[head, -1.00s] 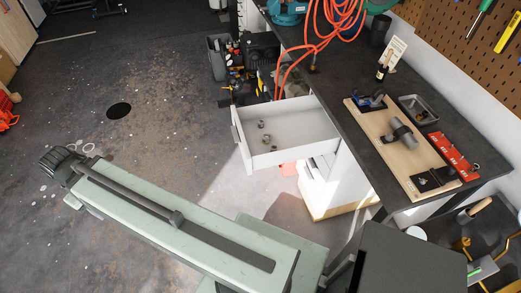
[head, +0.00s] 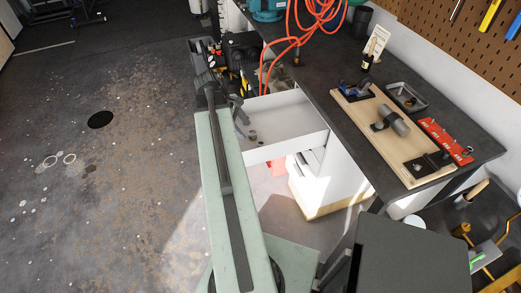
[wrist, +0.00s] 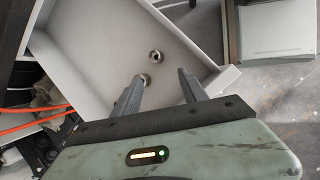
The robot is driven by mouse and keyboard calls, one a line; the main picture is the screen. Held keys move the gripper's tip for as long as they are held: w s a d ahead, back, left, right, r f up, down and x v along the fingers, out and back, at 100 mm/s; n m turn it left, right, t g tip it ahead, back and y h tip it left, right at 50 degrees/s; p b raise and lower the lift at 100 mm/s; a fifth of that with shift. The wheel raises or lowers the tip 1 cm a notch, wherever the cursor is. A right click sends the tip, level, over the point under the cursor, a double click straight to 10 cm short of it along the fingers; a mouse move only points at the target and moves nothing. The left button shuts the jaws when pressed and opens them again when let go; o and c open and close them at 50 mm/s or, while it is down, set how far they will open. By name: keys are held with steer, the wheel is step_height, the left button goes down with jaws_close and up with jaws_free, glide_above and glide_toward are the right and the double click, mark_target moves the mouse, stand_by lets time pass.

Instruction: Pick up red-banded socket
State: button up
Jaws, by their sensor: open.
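The open white drawer (head: 283,105) holds small metallic sockets. I cannot make out a red band on either socket. My gripper (wrist: 161,75) is open and empty, with its fingers pointing into the drawer. In the head view my arm covers the drawer's left side, and my gripper (head: 238,108) shows only partly there.
The drawer's walls (wrist: 75,75) stand around the sockets. The dark workbench (head: 345,110) is right of the drawer, with a wooden board (head: 392,150), a red rail (head: 446,140) and a grey tray (head: 405,95). An orange hose (head: 318,25) hangs at the back.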

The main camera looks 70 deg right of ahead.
mark_target(260, 143)
steer(key=s+d+f+n+b, duration=0.1)
steer(key=f, duration=0.1)
steer(key=s+f+n+b, duration=0.1)
steer(key=f+n+b, duration=0.1)
steer(key=s+d+f+n+b, duration=0.1)
steer(key=f+n, duration=0.1)
steer(key=shift+s+d+f+b, duration=0.1)
steer(key=shift+s+d+b, duration=0.2)
steer(key=shift+d, duration=0.05)
steer(key=b+x, duration=0.5)
steer(key=x, duration=0.1)
jaws_close()
